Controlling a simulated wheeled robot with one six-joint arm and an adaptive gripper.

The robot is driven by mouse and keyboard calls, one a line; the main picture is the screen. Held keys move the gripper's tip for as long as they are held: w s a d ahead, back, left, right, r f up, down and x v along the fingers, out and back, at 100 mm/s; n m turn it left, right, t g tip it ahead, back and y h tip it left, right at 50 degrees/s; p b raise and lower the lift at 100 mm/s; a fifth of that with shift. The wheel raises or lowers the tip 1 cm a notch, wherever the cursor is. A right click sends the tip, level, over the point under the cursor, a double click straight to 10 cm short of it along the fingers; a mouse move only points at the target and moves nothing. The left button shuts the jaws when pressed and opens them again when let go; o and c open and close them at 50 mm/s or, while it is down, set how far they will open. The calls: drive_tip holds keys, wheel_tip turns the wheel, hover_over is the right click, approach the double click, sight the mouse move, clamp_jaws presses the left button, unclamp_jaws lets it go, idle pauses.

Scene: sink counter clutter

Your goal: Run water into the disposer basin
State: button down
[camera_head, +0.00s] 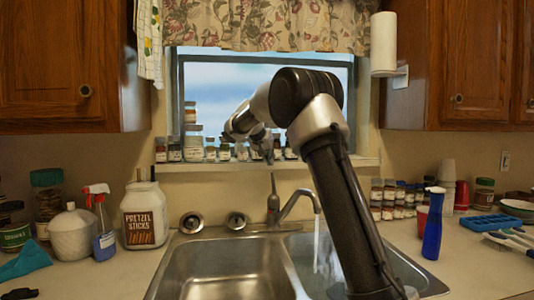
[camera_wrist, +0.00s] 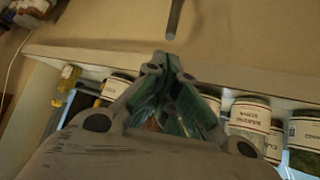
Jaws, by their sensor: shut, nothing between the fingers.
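The metal faucet (camera_head: 290,207) stands behind the double sink, its spout over the right basin (camera_head: 405,268). A stream of water (camera_head: 317,235) runs from the spout into the right basin. The left basin (camera_head: 222,268) shows no water falling into it. The faucet's upright lever (camera_head: 273,184) rises at its base. My gripper (camera_head: 268,158) is above the lever, in front of the window sill. In the wrist view my gripper (camera_wrist: 168,62) is shut and empty; a grey rod end (camera_wrist: 172,30), probably the lever, is just beyond the fingertips, with a gap. The drains are hidden.
Jars (camera_wrist: 250,115) line the window sill close to my gripper. A pretzel jar (camera_head: 144,215) and spray bottle (camera_head: 102,225) stand left of the sink. A blue bottle (camera_head: 432,225) and small spice jars (camera_head: 388,195) stand right. My arm covers part of the right basin.

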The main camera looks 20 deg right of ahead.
drive_tip(key=shift+x, duration=1.8)
drive_tip(key=s+a+f, duration=0.2)
drive_tip(key=s+a, duration=0.1)
drive_tip(key=a, duration=0.2)
drive_tip(key=shift+s+a, duration=0.2)
drive_tip(key=shift+s, duration=0.15)
drive_tip(key=shift+a, duration=0.1)
